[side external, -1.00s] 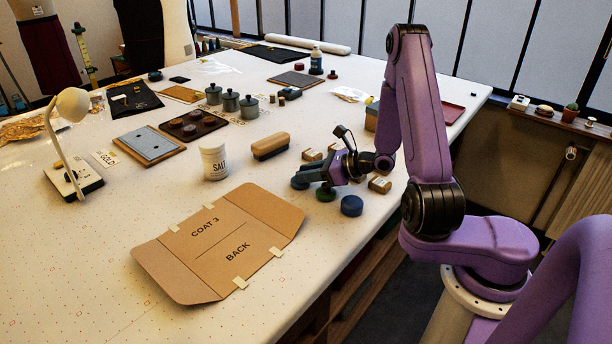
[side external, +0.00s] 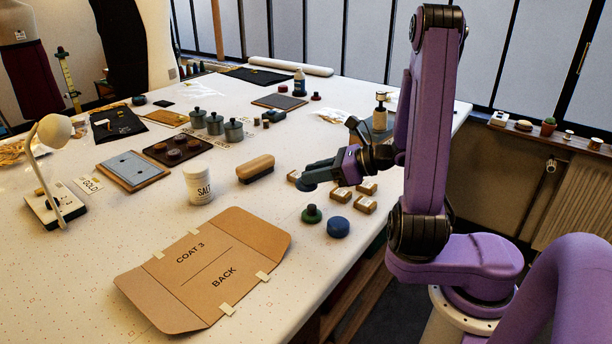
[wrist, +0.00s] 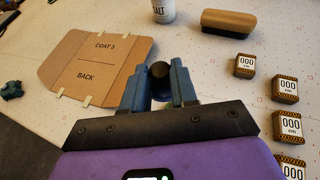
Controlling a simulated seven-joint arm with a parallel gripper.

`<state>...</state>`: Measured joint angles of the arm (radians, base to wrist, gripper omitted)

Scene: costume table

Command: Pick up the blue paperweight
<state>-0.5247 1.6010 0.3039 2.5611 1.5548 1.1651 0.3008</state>
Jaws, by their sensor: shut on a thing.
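My gripper (side external: 318,171) is above the table, right of the wooden brush. Its blue-grey fingers are shut on the blue paperweight (side external: 306,187), whose blue body shows under the fingertips. In the wrist view the paperweight's dark round knob (wrist: 160,71) sits between the two fingers, with part of its body hidden by them. The paperweight appears clear of the table. A green paperweight (side external: 312,214) with a dark knob and a plain blue disc (side external: 338,227) stand on the table below my gripper.
Several small boxes marked 000 (side external: 340,195) stand close by my gripper. The brush (side external: 255,168), salt tub (side external: 199,185) and cardboard pattern (side external: 205,268) lie to the left.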

